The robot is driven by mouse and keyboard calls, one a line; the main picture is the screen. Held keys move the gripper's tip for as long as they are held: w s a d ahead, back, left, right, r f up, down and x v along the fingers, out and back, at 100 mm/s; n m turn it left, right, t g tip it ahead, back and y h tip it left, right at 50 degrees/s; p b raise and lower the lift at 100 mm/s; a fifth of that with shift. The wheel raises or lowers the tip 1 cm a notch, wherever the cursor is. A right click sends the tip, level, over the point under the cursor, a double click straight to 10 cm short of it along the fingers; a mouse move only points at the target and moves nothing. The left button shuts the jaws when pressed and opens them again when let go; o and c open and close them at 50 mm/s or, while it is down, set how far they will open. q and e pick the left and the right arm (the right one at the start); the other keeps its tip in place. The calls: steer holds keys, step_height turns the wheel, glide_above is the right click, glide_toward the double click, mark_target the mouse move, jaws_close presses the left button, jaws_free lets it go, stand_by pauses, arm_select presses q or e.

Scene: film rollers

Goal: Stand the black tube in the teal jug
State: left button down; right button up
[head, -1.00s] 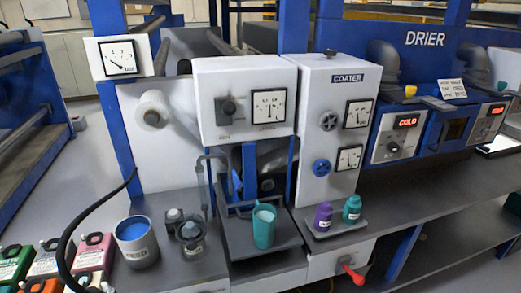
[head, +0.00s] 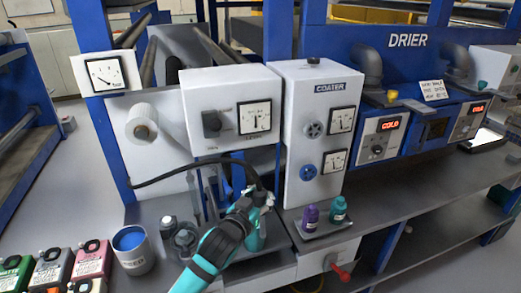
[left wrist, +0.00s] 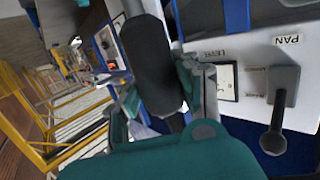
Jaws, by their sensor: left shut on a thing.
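The black tube (head: 192,166) arches from the left, in front of the coater, and comes down to my left gripper. My left gripper (head: 260,194) is shut on the tube near its end, just above the teal jug (head: 257,238). The jug stands upright on the dark tray, partly hidden behind my left wrist; its mouth is covered by the gripper. I cannot tell whether the tube's end is inside the jug. In the left wrist view the tube (left wrist: 151,65) appears as a thick black cylinder by the fingers (left wrist: 200,90). My right gripper is not in view.
Purple (head: 311,215) and teal (head: 338,209) bottles stand on a small tray right of the jug. A cup of blue liquid (head: 131,246) and glassware (head: 184,239) are left. The white coater box (head: 230,108) overhangs behind. The bench is clear farther right.

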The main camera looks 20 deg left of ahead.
arm_select(q)
steer(key=w+a+r+p, duration=0.2)
steer(key=w+a+r, duration=0.2)
steer(key=w+r, duration=0.15)
step_height(320, 180, down, 18)
steer(key=w+b, duration=0.1)
steer(key=b, duration=1.1)
steer(key=shift+r+y+b, duration=0.15)
steer(key=shift+y+b, duration=0.2)
steer(key=shift+y, duration=0.05)
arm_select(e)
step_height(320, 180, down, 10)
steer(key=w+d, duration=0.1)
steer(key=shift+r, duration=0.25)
arm_select(q)
steer(key=shift+w, duration=0.1)
steer(key=c, duration=0.8)
jaws_free()
steer(key=shift+g, duration=0.3)
steer(key=shift+c, duration=0.2)
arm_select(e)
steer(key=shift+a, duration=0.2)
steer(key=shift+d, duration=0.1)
